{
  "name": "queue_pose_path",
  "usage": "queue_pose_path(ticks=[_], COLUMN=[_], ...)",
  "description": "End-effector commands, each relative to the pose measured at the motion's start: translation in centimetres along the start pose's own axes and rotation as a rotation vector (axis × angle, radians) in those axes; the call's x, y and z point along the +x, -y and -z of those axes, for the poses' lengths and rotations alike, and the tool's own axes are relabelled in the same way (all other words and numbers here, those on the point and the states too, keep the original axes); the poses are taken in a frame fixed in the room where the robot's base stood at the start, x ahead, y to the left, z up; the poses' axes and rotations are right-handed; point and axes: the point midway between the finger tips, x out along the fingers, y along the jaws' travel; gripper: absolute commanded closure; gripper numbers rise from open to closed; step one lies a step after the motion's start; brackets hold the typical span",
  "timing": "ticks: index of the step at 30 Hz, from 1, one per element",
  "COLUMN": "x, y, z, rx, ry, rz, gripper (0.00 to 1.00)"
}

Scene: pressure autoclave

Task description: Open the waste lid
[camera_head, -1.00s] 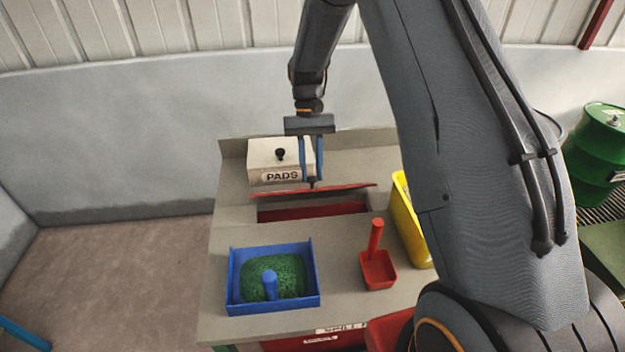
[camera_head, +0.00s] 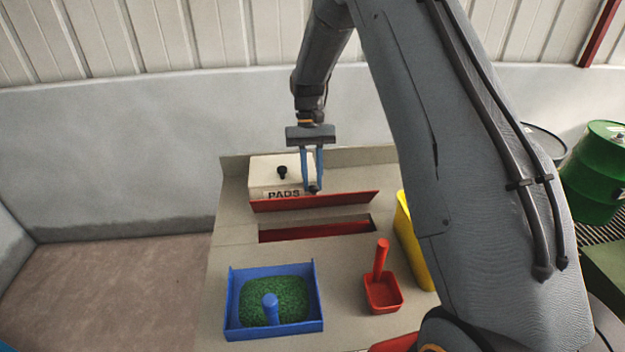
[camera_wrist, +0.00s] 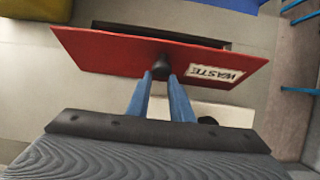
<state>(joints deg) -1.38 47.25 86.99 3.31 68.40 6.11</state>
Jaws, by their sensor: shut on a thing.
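The red waste lid (camera_head: 340,199) stands tilted up at the back of the red-lined slot (camera_head: 315,229) in the bench top. Its label reads WASTE in the wrist view (camera_wrist: 215,74). My gripper (camera_head: 313,187) is shut on the lid's dark knob, and its blue fingers reach down from above and behind. The knob (camera_wrist: 161,68) shows between the fingertips in the wrist view. The slot lies uncovered in front of the lid. The lid hides the lower front of the PADS box.
The white PADS box (camera_head: 270,171) stands close behind the lid. A blue tray (camera_head: 233,300) with green granules and a blue handle is at front left. Green drum (camera_head: 592,170) at far right.

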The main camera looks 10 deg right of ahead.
Motion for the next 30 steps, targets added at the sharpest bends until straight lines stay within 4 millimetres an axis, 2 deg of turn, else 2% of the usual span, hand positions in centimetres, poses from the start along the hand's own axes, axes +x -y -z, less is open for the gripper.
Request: queue_pose_path(ticks=[4,5,8,16,20,30], x=[0.1,0.1,0.1,0.0,-0.6,-5.8], y=[0.0,0.0,0.0,0.0,0.0,0.0], z=[0.1,0.1,0.1,0.0,0.1,0.2], rx=[0.0,0.0,0.0,0.0,0.0,0.0], ry=[-0.004,-0.004,-0.003,0.0,-0.001,-0.003], rz=[0.0,0.0,0.0,0.0,0.0,0.0], gripper=[1.0,0.75,0.58,0.58,0.58,0.58])
